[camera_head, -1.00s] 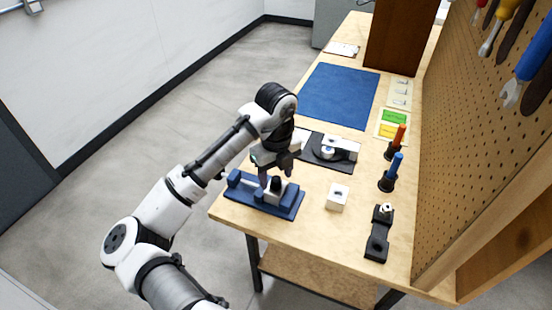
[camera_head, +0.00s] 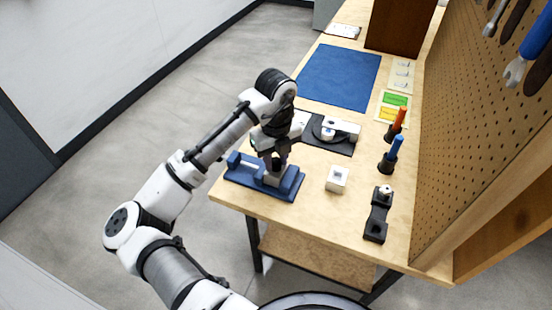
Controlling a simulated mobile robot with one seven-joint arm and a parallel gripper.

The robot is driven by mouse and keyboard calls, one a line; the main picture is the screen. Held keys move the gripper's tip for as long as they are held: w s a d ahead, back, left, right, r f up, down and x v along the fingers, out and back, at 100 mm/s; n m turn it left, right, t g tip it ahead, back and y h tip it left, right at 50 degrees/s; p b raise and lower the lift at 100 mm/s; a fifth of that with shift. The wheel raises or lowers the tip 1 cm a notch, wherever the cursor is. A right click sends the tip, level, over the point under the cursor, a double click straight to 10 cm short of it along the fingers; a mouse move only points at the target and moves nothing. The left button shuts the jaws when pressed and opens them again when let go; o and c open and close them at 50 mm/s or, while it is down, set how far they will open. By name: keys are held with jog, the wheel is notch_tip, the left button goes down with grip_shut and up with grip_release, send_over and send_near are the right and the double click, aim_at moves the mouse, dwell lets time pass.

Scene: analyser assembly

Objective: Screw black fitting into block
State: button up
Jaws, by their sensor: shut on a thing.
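A blue vise-like fixture (camera_head: 243,176) sits near the table's front left corner. A light grey block (camera_head: 272,180) is held in it between blue jaws. My gripper (camera_head: 274,163) points down right above this block. It is shut on the small black fitting (camera_head: 276,166), which is upright at the top of the block and mostly hidden by the fingers. I cannot tell how deep the fitting sits in the block.
A white cube with a hole (camera_head: 337,179) stands right of the fixture. A black holder (camera_head: 376,226) with a light part is further right. Orange-handled (camera_head: 399,119) and blue-handled (camera_head: 393,149) tools stand along the pegboard (camera_head: 480,150). A blue mat (camera_head: 338,77) lies clear behind.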

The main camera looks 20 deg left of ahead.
jog(key=shift+f+m+b, duration=0.15)
jog(key=shift+m+b, duration=0.25)
jog(key=shift+m, duration=1.3)
jog(key=m+b, duration=0.1)
jog(key=m, duration=0.1)
jog(key=shift+m+b, duration=0.3)
jog(key=shift+m, duration=0.7)
jog(key=m+b, duration=0.1)
jog(key=m, duration=0.3)
jog(key=o, duration=1.6)
jog(key=shift+r, duration=0.25)
